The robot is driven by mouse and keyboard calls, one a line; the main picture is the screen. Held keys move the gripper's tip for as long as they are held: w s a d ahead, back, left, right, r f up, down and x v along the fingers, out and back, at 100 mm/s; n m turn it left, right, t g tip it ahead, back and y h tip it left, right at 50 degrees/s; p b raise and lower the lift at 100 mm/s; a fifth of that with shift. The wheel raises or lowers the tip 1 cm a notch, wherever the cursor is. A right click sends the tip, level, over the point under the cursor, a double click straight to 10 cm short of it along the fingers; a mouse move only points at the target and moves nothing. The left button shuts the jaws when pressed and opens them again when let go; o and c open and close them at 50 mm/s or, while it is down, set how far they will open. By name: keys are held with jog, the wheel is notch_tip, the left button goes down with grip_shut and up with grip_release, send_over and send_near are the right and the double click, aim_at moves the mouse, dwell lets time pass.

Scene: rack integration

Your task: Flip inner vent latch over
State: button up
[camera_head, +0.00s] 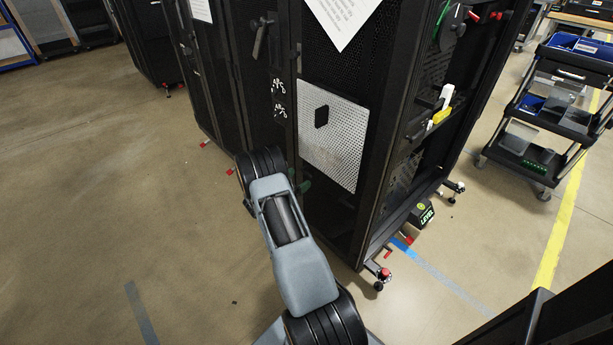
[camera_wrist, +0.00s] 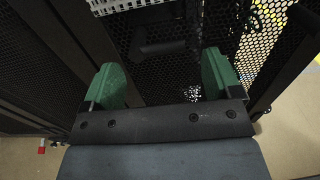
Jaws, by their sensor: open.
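The rack's silver perforated vent panel (camera_head: 335,145) has a small black upright latch-like piece (camera_head: 321,116) on its upper left. My gripper (camera_wrist: 162,78) is open, with its two green fingers apart and nothing visible between them. In the wrist view it faces dark mesh, and a dark, roughly horizontal bar-like piece (camera_wrist: 163,47) lies ahead between the fingers, apart from them. I cannot tell whether this bar is the inner vent latch. In the head view my gripper is mostly hidden behind my wrist; a bit of green shows below the panel.
The black rack (camera_head: 390,130) stands on feet, with a black door handle (camera_head: 260,42) at upper left. A green-and-black box marked LEVEL (camera_head: 421,214) sits by its base. A cart (camera_head: 550,110) stands at right. The floor at left is clear.

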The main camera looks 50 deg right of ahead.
aim_at(306, 173)
jog(key=shift+s+d+b, duration=0.15)
jog(key=shift+d+b, duration=0.15)
jog(key=shift+d, duration=2.15)
jog(key=shift+c, duration=0.5)
jog(key=c, duration=0.7)
jog(key=shift+o, duration=0.2)
jog(key=shift+s+r+n+p, duration=0.1)
jog(key=shift+r+n+p, duration=0.1)
jog(key=shift+n+p, duration=0.35)
jog(key=shift+d+n, duration=0.1)
jog(key=shift+n, duration=0.85)
jog(key=o, duration=0.8)
jog(key=shift+s+r, duration=0.15)
jog(key=shift+c, duration=0.2)
